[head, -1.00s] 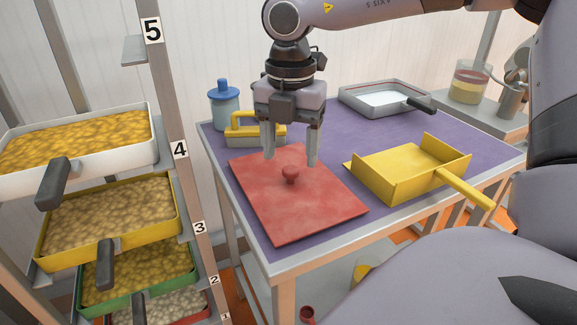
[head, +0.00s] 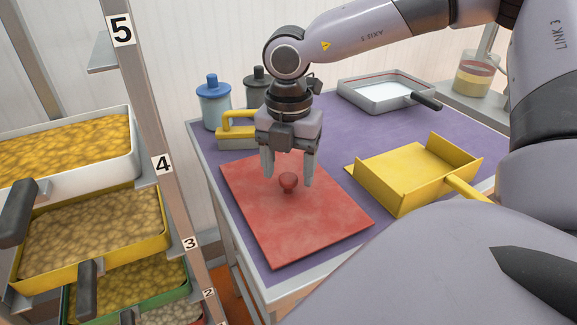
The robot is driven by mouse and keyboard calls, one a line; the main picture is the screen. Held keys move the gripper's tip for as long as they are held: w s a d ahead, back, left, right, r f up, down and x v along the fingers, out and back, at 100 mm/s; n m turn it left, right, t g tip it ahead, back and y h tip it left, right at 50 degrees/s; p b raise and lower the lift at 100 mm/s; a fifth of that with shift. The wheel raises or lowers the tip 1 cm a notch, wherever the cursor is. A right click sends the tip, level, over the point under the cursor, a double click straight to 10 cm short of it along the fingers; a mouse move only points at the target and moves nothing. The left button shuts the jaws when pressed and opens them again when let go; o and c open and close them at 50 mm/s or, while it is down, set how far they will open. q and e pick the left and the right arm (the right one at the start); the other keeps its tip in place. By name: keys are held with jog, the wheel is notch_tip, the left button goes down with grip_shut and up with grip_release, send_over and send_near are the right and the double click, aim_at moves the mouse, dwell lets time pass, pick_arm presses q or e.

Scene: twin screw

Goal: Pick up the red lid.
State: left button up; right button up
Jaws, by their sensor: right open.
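The red lid (head: 300,226) is a flat square plate with a small round knob (head: 288,181) at its middle. It lies on the purple table top (head: 468,137), near the table's left side. My right gripper (head: 288,180) points down over the lid, with its two fingers apart on either side of the knob. The fingers do not appear to touch the knob. How far the fingertips are above the lid is hard to tell. My left gripper is not in view.
A yellow scoop-like pan (head: 412,172) lies right of the lid. Behind stand a blue-lidded jar (head: 213,105), a dark-lidded jar (head: 258,88), a yellow-handled block (head: 236,136) and a grey tray (head: 385,97). A rack with filled trays (head: 88,235) stands at the left.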

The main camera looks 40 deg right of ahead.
jog(key=shift+f, duration=0.45)
grip_shut()
jog(key=shift+r, duration=0.2)
